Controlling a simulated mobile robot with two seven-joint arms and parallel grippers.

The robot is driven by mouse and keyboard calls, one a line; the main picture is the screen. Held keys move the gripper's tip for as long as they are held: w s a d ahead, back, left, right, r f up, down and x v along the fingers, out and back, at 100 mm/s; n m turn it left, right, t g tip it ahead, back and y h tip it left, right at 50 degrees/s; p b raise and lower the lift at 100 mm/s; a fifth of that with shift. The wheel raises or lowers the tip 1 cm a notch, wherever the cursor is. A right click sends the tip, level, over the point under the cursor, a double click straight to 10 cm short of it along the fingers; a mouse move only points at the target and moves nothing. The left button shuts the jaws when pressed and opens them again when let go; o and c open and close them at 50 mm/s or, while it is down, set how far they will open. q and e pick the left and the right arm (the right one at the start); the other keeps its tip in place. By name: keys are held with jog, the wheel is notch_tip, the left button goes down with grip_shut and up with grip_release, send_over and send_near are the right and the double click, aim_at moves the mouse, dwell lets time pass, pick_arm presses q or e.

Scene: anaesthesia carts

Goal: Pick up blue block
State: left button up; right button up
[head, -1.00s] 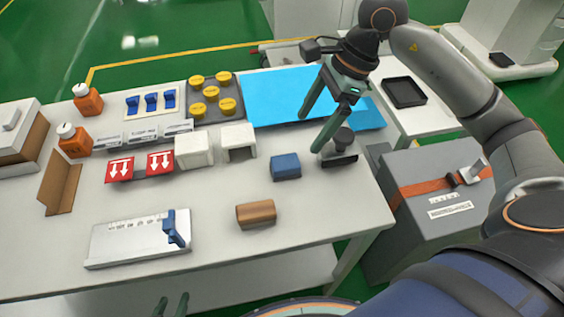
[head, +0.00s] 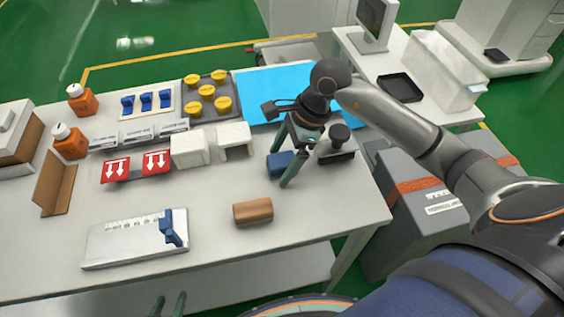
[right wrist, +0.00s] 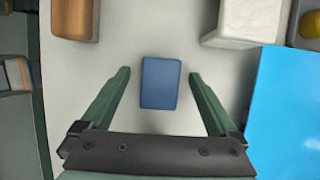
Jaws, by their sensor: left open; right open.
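The blue block (head: 279,164) lies on the white table, right of the white boxes. In the right wrist view the blue block (right wrist: 161,83) sits between the two open green fingers, with a gap on each side. My right gripper (head: 284,164) is open and low over the block, its fingers partly hiding it in the head view. In the right wrist view my right gripper (right wrist: 160,75) holds nothing. My left gripper (head: 168,304) shows only its fingertips at the bottom edge of the head view, open and empty, far from the block.
A brown wooden block (head: 253,211) lies in front of the blue block. A black-knobbed stamp-like object (head: 338,146) stands close to its right. White boxes (head: 189,149) and a bright blue mat (head: 258,92) lie behind. A metal plate (head: 128,242) with a blue clip is at front left.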

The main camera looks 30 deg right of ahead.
jog(key=c, duration=1.5)
